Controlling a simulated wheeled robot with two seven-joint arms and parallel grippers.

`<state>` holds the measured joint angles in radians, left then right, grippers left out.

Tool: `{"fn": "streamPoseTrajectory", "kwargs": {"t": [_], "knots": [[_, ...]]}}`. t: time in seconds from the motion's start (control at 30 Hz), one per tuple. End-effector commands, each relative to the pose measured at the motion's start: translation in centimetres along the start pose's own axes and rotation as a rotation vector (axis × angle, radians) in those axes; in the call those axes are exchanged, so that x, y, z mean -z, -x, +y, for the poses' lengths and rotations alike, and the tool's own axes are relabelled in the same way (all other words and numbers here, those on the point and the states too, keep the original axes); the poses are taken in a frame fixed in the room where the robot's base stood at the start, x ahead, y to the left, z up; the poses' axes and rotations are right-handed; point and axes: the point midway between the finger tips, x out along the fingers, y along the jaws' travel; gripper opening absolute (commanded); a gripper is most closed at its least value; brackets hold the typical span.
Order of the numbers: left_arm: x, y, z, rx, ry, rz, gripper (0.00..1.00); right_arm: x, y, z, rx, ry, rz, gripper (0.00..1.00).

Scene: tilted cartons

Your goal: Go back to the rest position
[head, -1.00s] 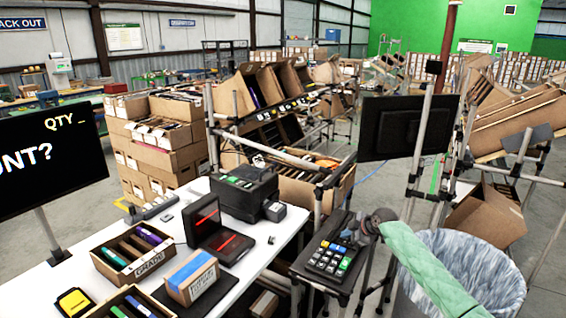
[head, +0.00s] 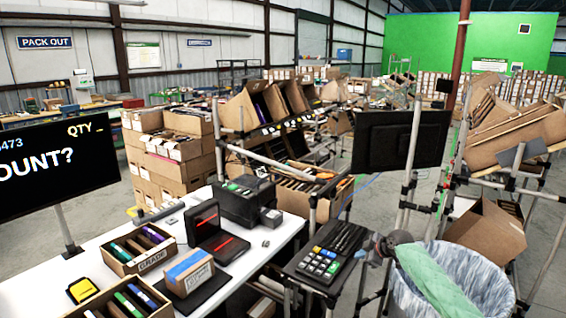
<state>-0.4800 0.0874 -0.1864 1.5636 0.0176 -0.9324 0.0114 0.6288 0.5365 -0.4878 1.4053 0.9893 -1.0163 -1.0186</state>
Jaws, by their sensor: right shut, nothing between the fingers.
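My right gripper (head: 371,252) is at the end of my green-sleeved right arm, which comes in from the bottom right. It is shut with nothing in it, small and dark, just right of the keypad (head: 326,256). I cannot tell whether it touches the keypad's edge. My left gripper and left arm are not in view.
A lined bin (head: 485,268) stands behind and beside my right arm. A monitor (head: 398,141) on a pole stands beyond the keypad. The white table (head: 262,262) at left holds open boxes, a scanner-like device (head: 214,232) and a black printer (head: 240,199). Cartons fill racks behind.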

Motion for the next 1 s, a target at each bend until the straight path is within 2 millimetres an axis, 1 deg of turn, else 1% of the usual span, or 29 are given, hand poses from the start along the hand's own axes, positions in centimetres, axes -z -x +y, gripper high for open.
{"fn": "streamPoseTrajectory", "kwargs": {"t": [0.17,0.37,0.57,0.7,0.73,0.77,0.87,0.97,1.0], "knots": [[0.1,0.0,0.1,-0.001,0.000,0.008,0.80,-0.3,0.1,0.6,-0.030,-0.107,-0.014,0.00],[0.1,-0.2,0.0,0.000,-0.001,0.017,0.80,-1.2,0.2,1.8,-0.099,-0.234,-0.050,0.00],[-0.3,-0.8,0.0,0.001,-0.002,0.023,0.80,-2.3,1.1,4.3,-0.219,-0.369,-0.085,0.00],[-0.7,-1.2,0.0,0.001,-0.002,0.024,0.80,-2.3,1.7,6.0,-0.313,-0.453,-0.087,0.00],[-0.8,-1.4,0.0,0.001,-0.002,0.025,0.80,-2.4,1.6,6.1,-0.331,-0.472,-0.087,0.00],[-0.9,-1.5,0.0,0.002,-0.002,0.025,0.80,-2.5,1.5,6.2,-0.348,-0.490,-0.087,0.00],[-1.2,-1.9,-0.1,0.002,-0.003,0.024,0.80,-3.5,0.6,5.2,-0.395,-0.551,-0.093,0.00],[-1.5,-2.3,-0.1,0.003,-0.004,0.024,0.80,-4.9,-0.8,3.3,-0.426,-0.602,-0.103,0.00],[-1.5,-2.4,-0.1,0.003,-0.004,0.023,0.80,-5.4,-1.4,2.4,-0.434,-0.620,-0.107,0.00]]}}
